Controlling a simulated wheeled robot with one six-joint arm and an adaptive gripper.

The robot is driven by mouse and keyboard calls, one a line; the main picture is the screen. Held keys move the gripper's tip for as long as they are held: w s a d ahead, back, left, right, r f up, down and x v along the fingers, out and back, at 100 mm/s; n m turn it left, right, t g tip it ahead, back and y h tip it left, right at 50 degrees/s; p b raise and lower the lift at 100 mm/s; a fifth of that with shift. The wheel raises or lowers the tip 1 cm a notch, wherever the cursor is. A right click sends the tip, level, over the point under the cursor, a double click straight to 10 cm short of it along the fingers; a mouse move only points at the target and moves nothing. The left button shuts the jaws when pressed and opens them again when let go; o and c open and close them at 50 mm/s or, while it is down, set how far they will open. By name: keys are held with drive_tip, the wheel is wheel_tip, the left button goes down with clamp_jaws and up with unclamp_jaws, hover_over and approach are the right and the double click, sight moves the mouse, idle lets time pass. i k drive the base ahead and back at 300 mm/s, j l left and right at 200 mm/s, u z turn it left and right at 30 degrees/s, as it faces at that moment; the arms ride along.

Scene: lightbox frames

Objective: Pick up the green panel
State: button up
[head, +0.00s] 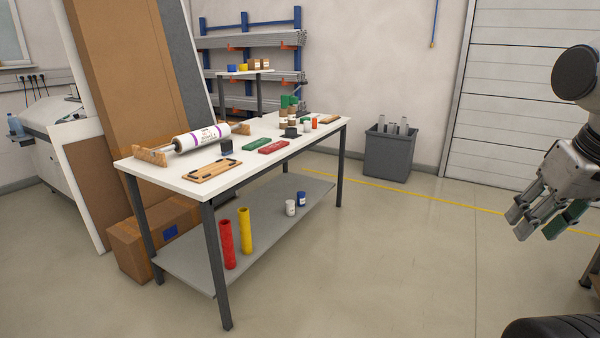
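A small flat green piece (256,144) lies on the white tabletop, beside a similar red piece. My gripper (538,222) hangs at the right edge of the head view, fingers pointing down and left, well away from the table. Another green piece (567,217) shows at its right-hand fingers. I cannot tell whether this piece is gripped, is only behind the fingers, or is part of the gripper. I cannot tell which green piece is the panel. The finger gap is partly hidden.
The white table (188,186) also holds a white-and-purple roll (201,138), a wooden board (212,171) and small containers. Red (228,245) and yellow (245,231) tubes stand on its lower shelf. A grey bin (388,155) stands behind. The floor between table and gripper is clear.

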sight(256, 144)
drive_tip(key=i, duration=1.95)
drive_tip(key=i+l+u, duration=0.1)
drive_tip(key=i+u, duration=0.2)
drive_tip(key=i, duration=0.2)
drive_tip(key=i+l+u, duration=0.3)
drive_tip(key=i, duration=0.25)
drive_tip(key=i+l+u, duration=0.15)
drive_tip(key=i+u, duration=0.2)
drive_tip(key=i+l+u, duration=0.55)
drive_tip(key=u, duration=0.15)
